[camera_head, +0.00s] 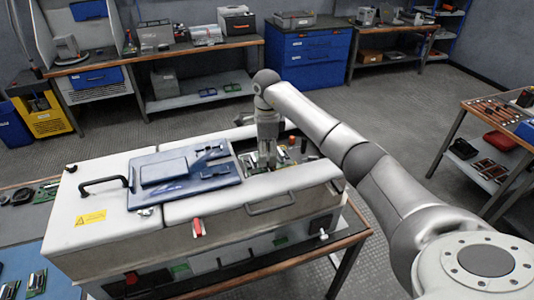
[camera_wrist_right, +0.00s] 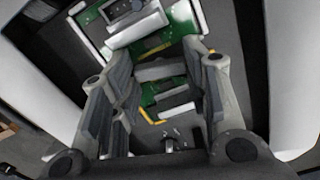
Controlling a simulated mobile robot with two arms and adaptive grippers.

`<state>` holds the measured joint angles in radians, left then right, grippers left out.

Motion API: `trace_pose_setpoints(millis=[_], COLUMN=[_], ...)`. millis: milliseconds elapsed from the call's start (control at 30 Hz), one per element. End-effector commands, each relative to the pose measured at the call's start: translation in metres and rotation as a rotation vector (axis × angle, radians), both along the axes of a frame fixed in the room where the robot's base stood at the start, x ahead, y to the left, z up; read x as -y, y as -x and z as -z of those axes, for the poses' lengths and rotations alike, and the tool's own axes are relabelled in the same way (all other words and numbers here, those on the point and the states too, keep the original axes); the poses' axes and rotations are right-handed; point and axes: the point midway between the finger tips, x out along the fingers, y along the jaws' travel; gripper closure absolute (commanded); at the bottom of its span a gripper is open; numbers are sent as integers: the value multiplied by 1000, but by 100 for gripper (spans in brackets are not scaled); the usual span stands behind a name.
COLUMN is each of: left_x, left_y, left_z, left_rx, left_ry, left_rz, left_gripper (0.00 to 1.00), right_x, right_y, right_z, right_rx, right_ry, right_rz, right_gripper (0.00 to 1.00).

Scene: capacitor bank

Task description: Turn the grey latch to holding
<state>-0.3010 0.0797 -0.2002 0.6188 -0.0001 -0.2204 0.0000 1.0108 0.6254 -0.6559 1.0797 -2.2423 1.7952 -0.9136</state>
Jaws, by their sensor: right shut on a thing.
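The white capacitor bank (camera_head: 95,232) stands on a wooden bench, with an open bay at its right part. My right gripper (camera_head: 266,158) points down into this bay. In the right wrist view my right gripper (camera_wrist_right: 155,75) has its fingers on both sides of a grey-and-green module (camera_wrist_right: 160,72) and is shut on it. The module's lower part is hidden. A small grey piece (camera_wrist_right: 172,143) that may be the grey latch shows beside the module, but its position is unclear. A red latch (camera_head: 197,228) is on the bank's front edge. My left gripper is not in view.
A blue panel (camera_head: 185,172) lies on the bank's lid, beside a black handle (camera_head: 103,183). Another handle (camera_head: 270,205) is in front of the bay. A second green board (camera_wrist_right: 183,18) is near the fingers. The floor behind the bank is clear.

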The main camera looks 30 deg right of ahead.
Motion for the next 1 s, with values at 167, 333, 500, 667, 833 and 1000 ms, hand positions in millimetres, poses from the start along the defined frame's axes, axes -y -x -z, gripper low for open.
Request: trace_pose_setpoints(millis=[167,333,500,667,833,1000], left_x=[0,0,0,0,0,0], left_y=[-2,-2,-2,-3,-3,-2], left_z=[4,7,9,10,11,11], left_rx=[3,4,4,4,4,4], left_ry=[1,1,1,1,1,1], left_rz=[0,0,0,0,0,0], left_gripper=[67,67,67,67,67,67], right_x=[1,1,1,1,2,2], right_y=[0,-1,0,-1,-1,-1], right_z=[0,0,0,0,0,-1], right_rx=[2,3,2,2,3,2], right_ry=[2,2,1,0,-1,-1], right_rz=[159,319,482,635,797,947], right_gripper=[81,81,81,81,81,81])
